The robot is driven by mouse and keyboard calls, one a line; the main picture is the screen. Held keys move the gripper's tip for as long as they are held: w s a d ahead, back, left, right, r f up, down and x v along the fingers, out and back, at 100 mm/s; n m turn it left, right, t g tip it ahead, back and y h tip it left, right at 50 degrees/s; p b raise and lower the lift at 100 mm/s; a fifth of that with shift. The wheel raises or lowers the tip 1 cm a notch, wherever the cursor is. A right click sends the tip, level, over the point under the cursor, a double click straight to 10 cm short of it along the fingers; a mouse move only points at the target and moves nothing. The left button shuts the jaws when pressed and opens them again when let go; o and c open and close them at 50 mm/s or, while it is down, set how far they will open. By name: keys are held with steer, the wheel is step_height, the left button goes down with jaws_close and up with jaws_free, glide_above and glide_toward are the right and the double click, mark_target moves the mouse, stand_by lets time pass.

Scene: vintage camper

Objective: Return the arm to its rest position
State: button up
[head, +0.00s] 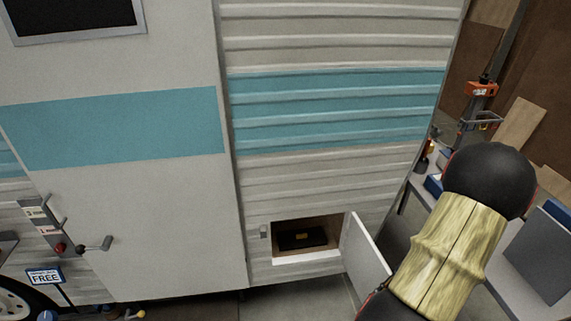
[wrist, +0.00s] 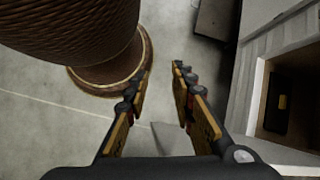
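My gripper (wrist: 160,76) shows in the wrist view. Its two fingers stand apart with only bare floor between them, so it is open and empty. In the head view my arm, with a dark rounded joint and a yellowish wood-grained link, rises at the lower right; the gripper itself is out of that view. The gripper is outside the camper's open hatch, which lies to its right in the wrist view.
The camper wall (head: 330,190) has an open low compartment (head: 279,249) holding a black case (head: 302,239). Its white hatch door (head: 368,258) swings outward close to my arm. A workbench with blue boxes stands at the right.

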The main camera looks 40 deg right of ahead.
steer(key=w+a+r+n+g+h+p, duration=0.1)
steer(key=w+a+r+n+g+h, duration=0.15)
steer(key=w+a+r+n, duration=0.55)
steer(key=w+a+r+n+g+h+p, duration=0.1)
steer(key=w+a+r+n+h, duration=0.35)
steer(key=r, duration=0.65)
steer(key=w+a+r+n+t, duration=0.2)
steer(key=a+r+n, duration=0.2)
steer(key=a+r, duration=0.3)
steer(key=w+a+r+n+t+y+p, duration=0.1)
steer(key=w+a+r+n+t, duration=0.2)
steer(key=a, duration=1.1)
step_height(320, 180, up, 4)
steer(key=shift+w+a+f+n+p, duration=0.15)
steer(key=shift+a+n+p, duration=0.15)
steer(key=shift+n, duration=0.55)
steer(key=shift+t, duration=0.25)
